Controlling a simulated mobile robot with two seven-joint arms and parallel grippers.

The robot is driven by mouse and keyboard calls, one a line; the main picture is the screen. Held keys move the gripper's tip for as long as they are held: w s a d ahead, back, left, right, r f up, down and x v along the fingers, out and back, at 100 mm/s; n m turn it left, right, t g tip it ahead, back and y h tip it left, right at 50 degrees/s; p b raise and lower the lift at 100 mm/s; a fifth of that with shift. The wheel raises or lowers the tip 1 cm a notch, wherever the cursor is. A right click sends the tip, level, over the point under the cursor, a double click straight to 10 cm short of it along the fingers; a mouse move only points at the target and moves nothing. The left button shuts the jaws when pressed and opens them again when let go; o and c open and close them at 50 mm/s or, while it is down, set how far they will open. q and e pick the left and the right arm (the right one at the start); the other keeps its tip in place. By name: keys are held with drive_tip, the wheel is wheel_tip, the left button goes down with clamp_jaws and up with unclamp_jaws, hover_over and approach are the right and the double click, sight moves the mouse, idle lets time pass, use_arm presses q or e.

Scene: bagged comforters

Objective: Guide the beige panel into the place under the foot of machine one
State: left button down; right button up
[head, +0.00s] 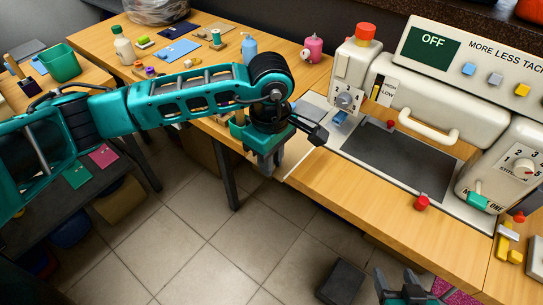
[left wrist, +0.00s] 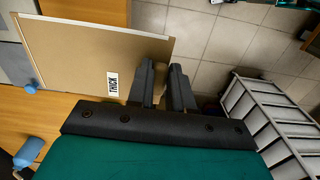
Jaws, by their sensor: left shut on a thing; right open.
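My left gripper (head: 284,162) is at the left front edge of the machine table. In the left wrist view its fingers (left wrist: 165,85) are shut on the edge of the beige panel (left wrist: 75,48), a flat sheet with a white label reading THICK. My right gripper (head: 405,290) is open at the bottom edge, apart from the table.
The wooden front of the machine table (head: 370,210) is mostly clear, with a red knob (head: 421,203). A side table holds a blue bottle (head: 249,48), a pink bottle (head: 313,47) and small items. A black box (head: 341,283) is low down. A white crate (left wrist: 270,120) shows in the left wrist view.

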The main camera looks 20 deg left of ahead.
use_arm(q)
drive_tip(key=shift+d, duration=0.1)
drive_tip(key=shift+f, duration=0.1)
use_arm(e)
drive_tip(key=shift+f, duration=0.15)
use_arm(q)
drive_tip(key=shift+f+b, duration=0.2)
drive_tip(key=shift+b, duration=0.35)
drive_tip(key=shift+f+b, duration=1.5)
drive_tip(key=shift+f, duration=0.1)
drive_tip(key=shift+f+b, duration=0.8)
drive_tip(key=shift+f, duration=0.05)
use_arm(e)
drive_tip(key=f, duration=0.1)
drive_tip(key=a+f, duration=0.1)
drive_tip(key=w+f, duration=0.1)
drive_tip(key=shift+a+y, duration=0.3)
drive_tip(key=shift+y, duration=0.1)
